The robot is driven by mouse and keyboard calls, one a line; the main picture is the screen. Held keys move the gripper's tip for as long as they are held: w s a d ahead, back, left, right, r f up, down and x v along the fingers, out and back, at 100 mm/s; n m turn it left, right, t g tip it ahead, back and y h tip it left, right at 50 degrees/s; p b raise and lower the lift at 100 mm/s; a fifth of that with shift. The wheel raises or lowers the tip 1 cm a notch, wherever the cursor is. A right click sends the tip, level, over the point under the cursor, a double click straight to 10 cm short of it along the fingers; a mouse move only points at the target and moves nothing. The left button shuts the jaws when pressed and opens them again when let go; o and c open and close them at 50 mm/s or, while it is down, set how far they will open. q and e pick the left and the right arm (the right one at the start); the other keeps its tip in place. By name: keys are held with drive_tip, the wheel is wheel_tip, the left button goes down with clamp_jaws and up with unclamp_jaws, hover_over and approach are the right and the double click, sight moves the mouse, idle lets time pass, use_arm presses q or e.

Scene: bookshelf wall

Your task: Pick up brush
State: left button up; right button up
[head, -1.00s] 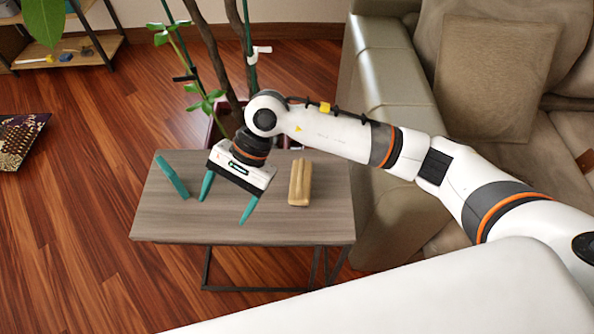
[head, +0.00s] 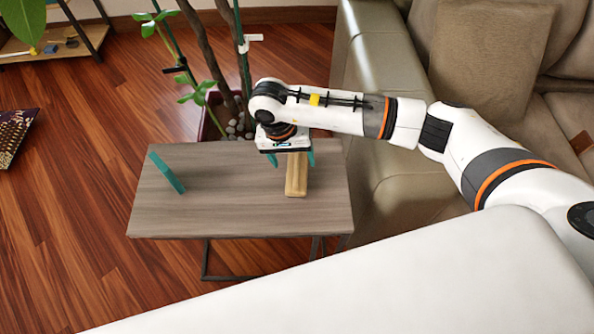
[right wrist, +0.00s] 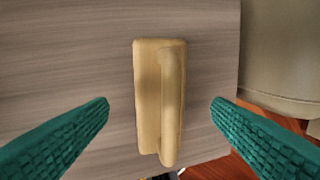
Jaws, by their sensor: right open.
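The brush (head: 296,184), a tan block with a raised long handle, lies on the small grey-brown table (head: 220,215). In the right wrist view the brush (right wrist: 148,95) lies lengthwise between the two teal fingers, with a gap on both sides. My right gripper (head: 291,160) is open and empty above the brush's far end, pointing down. In the head view the gripper hides that far end. Whether the fingertips are down at the brush's height, I cannot tell. My left gripper is not in view.
A thin teal object (head: 167,172) is at the table's left side. A potted plant (head: 214,110) stands behind the table. A beige sofa (head: 385,110) is close on the right. The table's front middle is clear.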

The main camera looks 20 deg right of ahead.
sight(296, 167)
drive_tip(key=f, duration=0.4)
drive_tip(key=shift+s+d, duration=0.2)
drive_tip(key=shift+d, duration=0.15)
drive_tip(key=c, duration=1.1)
wheel_tip(296, 167, up, 10)
